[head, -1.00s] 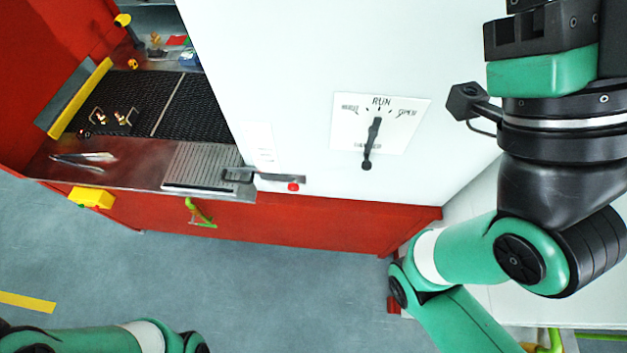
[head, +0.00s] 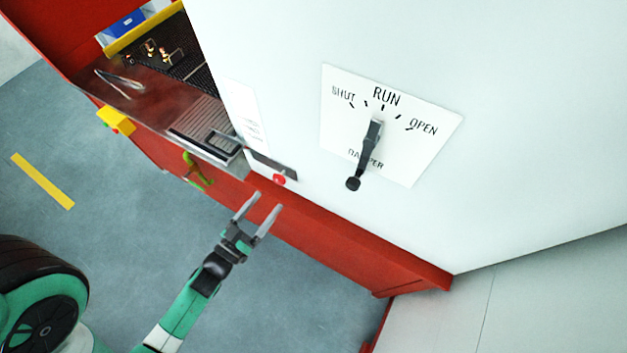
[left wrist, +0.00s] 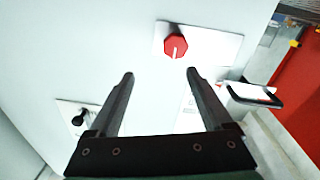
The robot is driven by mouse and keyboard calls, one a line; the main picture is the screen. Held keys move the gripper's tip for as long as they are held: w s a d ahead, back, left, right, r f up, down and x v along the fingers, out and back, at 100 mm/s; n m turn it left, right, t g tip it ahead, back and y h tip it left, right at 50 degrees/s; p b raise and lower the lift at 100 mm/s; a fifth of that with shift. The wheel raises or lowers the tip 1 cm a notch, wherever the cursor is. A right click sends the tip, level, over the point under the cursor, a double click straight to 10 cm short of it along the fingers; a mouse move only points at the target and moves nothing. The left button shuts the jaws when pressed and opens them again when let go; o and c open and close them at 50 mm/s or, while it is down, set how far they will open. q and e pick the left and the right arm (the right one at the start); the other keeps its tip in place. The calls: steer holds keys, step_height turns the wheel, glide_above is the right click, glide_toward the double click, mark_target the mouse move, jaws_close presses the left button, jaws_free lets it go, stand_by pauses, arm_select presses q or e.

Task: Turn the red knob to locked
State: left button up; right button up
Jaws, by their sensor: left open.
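The red knob (left wrist: 175,46) shows in the left wrist view on a pale plate on the white panel. A white line on its face runs toward its lower edge; lettering around it is not readable. In the head view a small red knob (head: 279,180) sits low on the white housing, seen from above. My left gripper (head: 260,201) is open and empty, just below and left of it in that view. In the left wrist view the open fingers (left wrist: 160,73) lie below the knob, apart from it. My right gripper is out of view.
A black damper lever (head: 365,150) on a SHUT/RUN/OPEN plate (head: 430,150) is right of the knob. A dark handle (left wrist: 255,94) juts out beside the knob plate. A yellow button box (head: 115,120) and green handle (head: 198,175) are left. Floor below is clear.

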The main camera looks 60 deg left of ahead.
mark_target(278, 182)
arm_select(q)
steer(key=shift+n+g+y, duration=0.4)
steer(key=w+a, duration=0.2)
steer(key=w+a+f+b, duration=0.1)
steer(key=w+a, duration=0.1)
steer(key=w, duration=0.1)
steer(key=w+a+f, duration=0.1)
steer(key=w+a, duration=0.1)
steer(key=w, duration=0.1)
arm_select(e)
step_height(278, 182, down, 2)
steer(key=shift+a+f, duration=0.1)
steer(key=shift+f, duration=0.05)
arm_select(q)
steer(key=shift+c, duration=0.3)
jaws_close()
steer(key=shift+b, duration=0.3)
